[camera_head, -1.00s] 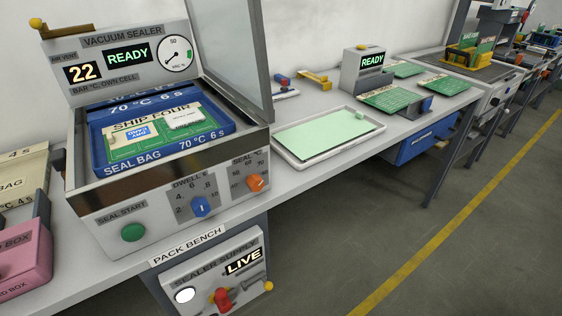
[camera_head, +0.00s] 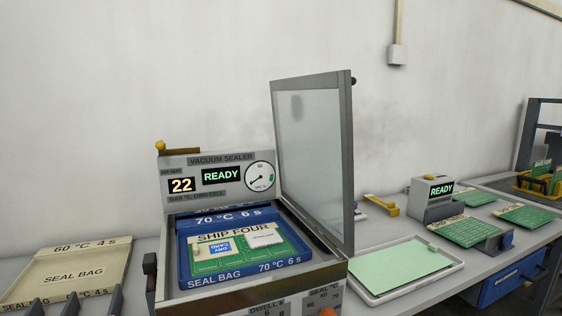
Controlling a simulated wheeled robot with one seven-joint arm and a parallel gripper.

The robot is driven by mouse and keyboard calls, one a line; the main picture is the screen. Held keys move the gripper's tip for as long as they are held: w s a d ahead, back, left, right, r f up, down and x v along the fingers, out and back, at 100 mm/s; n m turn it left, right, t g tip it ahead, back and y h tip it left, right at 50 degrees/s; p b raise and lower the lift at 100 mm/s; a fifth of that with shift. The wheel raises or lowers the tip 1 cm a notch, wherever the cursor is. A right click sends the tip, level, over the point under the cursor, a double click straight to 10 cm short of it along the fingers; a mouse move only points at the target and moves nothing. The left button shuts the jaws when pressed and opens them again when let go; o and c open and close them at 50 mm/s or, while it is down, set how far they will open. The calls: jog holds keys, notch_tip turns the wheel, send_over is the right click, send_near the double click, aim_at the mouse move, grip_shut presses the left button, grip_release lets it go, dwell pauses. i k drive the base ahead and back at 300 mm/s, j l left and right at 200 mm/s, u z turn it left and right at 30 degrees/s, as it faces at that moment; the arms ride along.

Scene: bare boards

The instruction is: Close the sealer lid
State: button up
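The vacuum sealer (camera_head: 255,293) stands on the bench, its display reading 22 and READY. Its lid (camera_head: 312,155), a grey frame with a clear pane, stands open and upright along the right side of the chamber. In the chamber lies a blue seal bag (camera_head: 222,274) marked 70 °C 6 s, with a green SHIP FOUR board (camera_head: 243,250) on it. My gripper is not in view.
A beige seal bag (camera_head: 72,274) marked 60 °C 4 s lies to the left. A white tray with a pale green mat (camera_head: 405,266) is to the right, with a READY unit (camera_head: 432,202) and green boards (camera_head: 465,231) beyond.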

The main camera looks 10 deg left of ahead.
aim_at(310, 174)
jog(key=i+l+u, duration=0.15)
jog(key=u, duration=0.3)
jog(key=l+u, duration=0.45)
jog(key=i+l+u, duration=0.1)
jog(key=u, duration=0.35)
jog(key=l+u, duration=0.1)
jog(key=l, duration=0.45)
jog(key=l+u, duration=0.15)
jog(key=l, duration=0.4)
jog(key=l+u, duration=0.1)
jog(key=l, duration=0.45)
jog(key=k+l+u, duration=0.15)
jog(key=l, duration=0.4)
jog(key=l+u, duration=0.1)
jog(key=l, duration=0.4)
jog(key=k, duration=0.05)
